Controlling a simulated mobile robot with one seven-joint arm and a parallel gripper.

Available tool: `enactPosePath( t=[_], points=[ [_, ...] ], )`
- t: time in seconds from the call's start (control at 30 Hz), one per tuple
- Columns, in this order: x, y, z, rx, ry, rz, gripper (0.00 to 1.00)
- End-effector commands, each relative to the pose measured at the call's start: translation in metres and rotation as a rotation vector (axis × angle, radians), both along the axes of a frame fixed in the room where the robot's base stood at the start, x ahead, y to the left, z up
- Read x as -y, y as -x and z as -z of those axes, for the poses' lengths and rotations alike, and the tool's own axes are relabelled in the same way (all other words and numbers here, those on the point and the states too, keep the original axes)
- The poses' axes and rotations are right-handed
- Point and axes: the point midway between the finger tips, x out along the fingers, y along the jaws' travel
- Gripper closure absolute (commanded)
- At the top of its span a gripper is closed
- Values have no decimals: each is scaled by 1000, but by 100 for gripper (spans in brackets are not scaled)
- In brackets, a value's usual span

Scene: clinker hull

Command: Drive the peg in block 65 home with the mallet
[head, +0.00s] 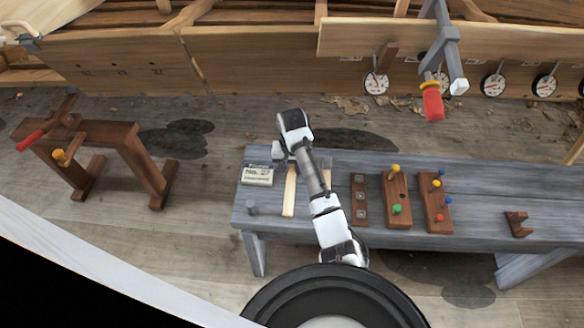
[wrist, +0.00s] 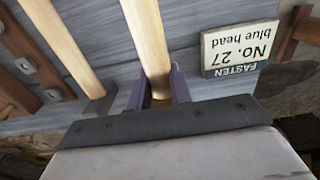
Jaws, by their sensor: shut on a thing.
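My gripper (wrist: 160,90) is shut on a pale wooden stick (wrist: 147,35) with its two purple fingers. In the head view that stick (head: 289,192) lies along the left part of the grey bench (head: 305,228). I cannot tell whether it is a mallet handle; no mallet head shows on it. Brown blocks stand right of my arm: one with yellow and green pegs (head: 397,195), one with yellow, blue and red pegs (head: 436,203). No block number is readable, so I cannot pick out block 65. A red-handled wooden tool (head: 38,139), perhaps a mallet, rests on the left trestle.
A second pale stick (wrist: 65,45) lies beside the held one. A sign (wrist: 238,48) reads "FASTEN No. 27 blue head". A brown block with metal discs (head: 359,200) is nearby. The plank hull (head: 250,60) with dials and a grey clamp (head: 446,45) stands behind.

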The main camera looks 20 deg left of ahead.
Motion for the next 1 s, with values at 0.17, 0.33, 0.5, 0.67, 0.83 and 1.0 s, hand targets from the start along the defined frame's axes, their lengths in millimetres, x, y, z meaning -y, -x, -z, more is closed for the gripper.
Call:
enactPosePath(
  t=[0.17, 0.33, 0.5, 0.67, 0.83, 1.0],
  points=[
    [0, 0, -28, 1, -1, 0, 100],
    [0, 0, -47, 2, -1, 1, 100],
    [0, 0, -66, 2, -1, 0, 100],
    [0, 0, -74, 1, 0, 0, 100],
    [0, 0, -71, 1, 0, 0, 100],
    [0, 0, -71, 1, 0, 0, 98]
  ],
)
